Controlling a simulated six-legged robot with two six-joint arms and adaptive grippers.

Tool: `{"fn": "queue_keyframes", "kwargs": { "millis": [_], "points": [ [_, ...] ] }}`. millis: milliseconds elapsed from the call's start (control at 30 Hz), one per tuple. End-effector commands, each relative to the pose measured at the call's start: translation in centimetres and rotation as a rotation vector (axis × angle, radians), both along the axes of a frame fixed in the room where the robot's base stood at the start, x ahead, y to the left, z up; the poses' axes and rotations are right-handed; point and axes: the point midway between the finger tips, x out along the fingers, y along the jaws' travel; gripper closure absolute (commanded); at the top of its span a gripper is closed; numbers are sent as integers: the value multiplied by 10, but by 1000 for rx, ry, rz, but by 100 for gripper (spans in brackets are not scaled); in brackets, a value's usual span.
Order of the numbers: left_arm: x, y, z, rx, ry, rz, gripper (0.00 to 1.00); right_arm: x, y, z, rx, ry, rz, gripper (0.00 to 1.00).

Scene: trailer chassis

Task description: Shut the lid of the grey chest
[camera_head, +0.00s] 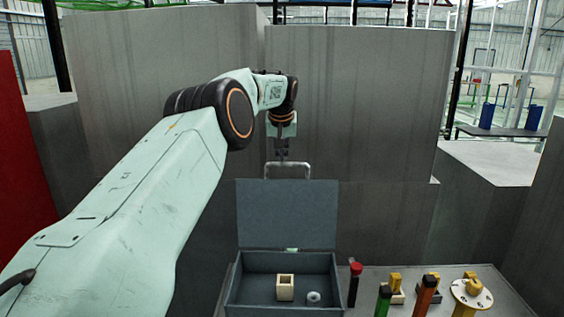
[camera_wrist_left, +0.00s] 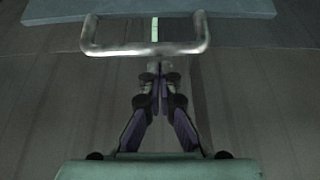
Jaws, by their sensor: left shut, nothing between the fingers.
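The grey chest (camera_head: 231,292) stands on the work surface at the lower middle of the head view. Its lid (camera_head: 285,212) is open and stands upright at the back. A metal handle (camera_head: 288,164) sticks up from the lid's top edge; it also shows in the left wrist view (camera_wrist_left: 145,49). My left gripper (camera_head: 282,158) is at the handle, behind or above it. In the left wrist view its fingers (camera_wrist_left: 159,72) are shut and empty, with the tips close to the handle bar; I cannot tell whether they touch it. My right gripper is not in view.
Inside the chest lie a cream hollow block (camera_head: 285,288) and a small grey ring (camera_head: 314,297). To its right stand a red-topped dark tool (camera_head: 355,284), green- and orange-handled tools (camera_head: 426,294) and a round flanged part (camera_head: 471,292). Tall grey panels (camera_head: 360,100) rise behind.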

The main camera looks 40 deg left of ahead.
Motion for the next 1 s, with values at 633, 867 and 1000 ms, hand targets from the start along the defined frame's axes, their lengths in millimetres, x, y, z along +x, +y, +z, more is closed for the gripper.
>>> {"fn": "queue_keyframes", "kwargs": {
  "millis": [633, 867, 1000],
  "points": [
    [-19, -18, -3, 0, -3, -5, 100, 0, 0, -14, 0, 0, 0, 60],
    [-20, -18, -3, 0, -2, -6, 100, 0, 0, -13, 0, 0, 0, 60],
    [-20, -18, -3, 0, -2, -6, 100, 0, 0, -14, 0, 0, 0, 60]
  ]
}}
